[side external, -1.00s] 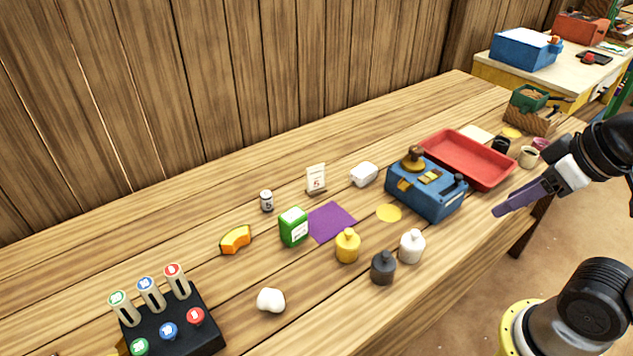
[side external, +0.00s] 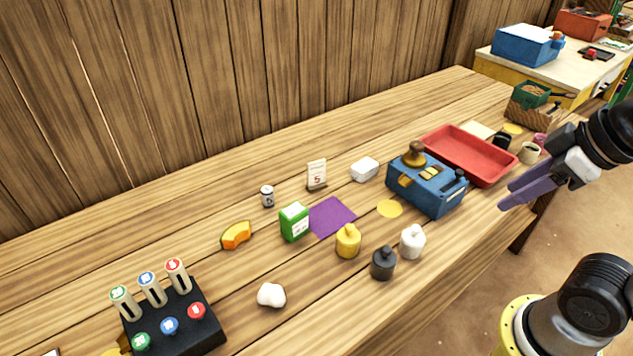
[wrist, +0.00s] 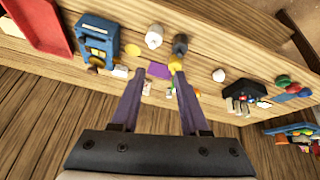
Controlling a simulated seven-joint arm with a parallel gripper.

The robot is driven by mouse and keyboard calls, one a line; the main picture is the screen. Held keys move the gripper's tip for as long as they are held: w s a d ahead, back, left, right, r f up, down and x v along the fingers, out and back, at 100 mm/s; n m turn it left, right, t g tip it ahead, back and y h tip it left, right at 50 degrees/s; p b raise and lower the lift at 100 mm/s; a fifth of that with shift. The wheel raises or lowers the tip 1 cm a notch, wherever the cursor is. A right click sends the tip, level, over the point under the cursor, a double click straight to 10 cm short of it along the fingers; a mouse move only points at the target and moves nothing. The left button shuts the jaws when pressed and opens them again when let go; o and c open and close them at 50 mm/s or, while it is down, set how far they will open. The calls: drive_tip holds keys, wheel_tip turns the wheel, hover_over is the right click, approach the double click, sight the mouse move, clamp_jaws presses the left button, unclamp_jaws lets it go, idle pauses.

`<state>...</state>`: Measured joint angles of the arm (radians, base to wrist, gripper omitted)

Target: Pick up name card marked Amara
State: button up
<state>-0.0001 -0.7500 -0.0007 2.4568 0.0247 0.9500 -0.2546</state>
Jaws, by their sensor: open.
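I cannot make out a name card marked Amara in either view; no lettering is legible enough. A small white upright card (side external: 317,173) with a red mark like a 5 stands at the back of the bench, behind the purple cloth. A sliver of something pale with a dark edge (side external: 50,353) is cut off at the bottom left and cannot be identified. My gripper (side external: 507,196) is open and empty, over the bench's front right edge near the red tray. In the wrist view its two purple fingers (wrist: 160,75) are spread, with nothing held between them.
A red tray (side external: 468,153) and a blue box device (side external: 427,185) stand left of my gripper. Yellow (side external: 348,241), dark (side external: 383,263) and white (side external: 412,242) bottles line the front. A black rack (side external: 178,318) with tagged sticks stands at the lower left.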

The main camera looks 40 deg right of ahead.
drive_tip(key=w+a+r+n+y, duration=0.25)
drive_tip(key=w+r+n, duration=0.55)
drive_tip(key=w+r, duration=0.45)
drive_tip(key=n+g+y, duration=0.2)
drive_tip(key=n+g, duration=0.1)
drive_tip(key=n, duration=0.3)
hover_over(318, 161)
drive_tip(key=s+d, duration=0.1)
drive_tip(key=s, duration=0.1)
wheel_tip(318, 161, down, 15)
drive_tip(key=shift+m+g, duration=0.4)
drive_tip(key=shift+g, duration=0.5)
drive_tip(key=f, duration=0.5)
drive_tip(key=w+f, duration=0.1)
drive_tip(key=f, duration=0.5)
drive_tip(key=w+a+f, duration=0.1)
drive_tip(key=f, duration=0.5)
drive_tip(key=shift+w, duration=0.1)
drive_tip(key=shift+s+d+x, duration=0.1)
drive_tip(key=shift+d+x, duration=0.1)
drive_tip(key=shift+x, duration=1.35)
drive_tip(key=shift+s+d+x, duration=0.1)
drive_tip(key=shift+d+x, duration=0.1)
drive_tip(key=shift+x, duration=1.3)
drive_tip(key=shift+f, duration=0.2)
clamp_jaws()
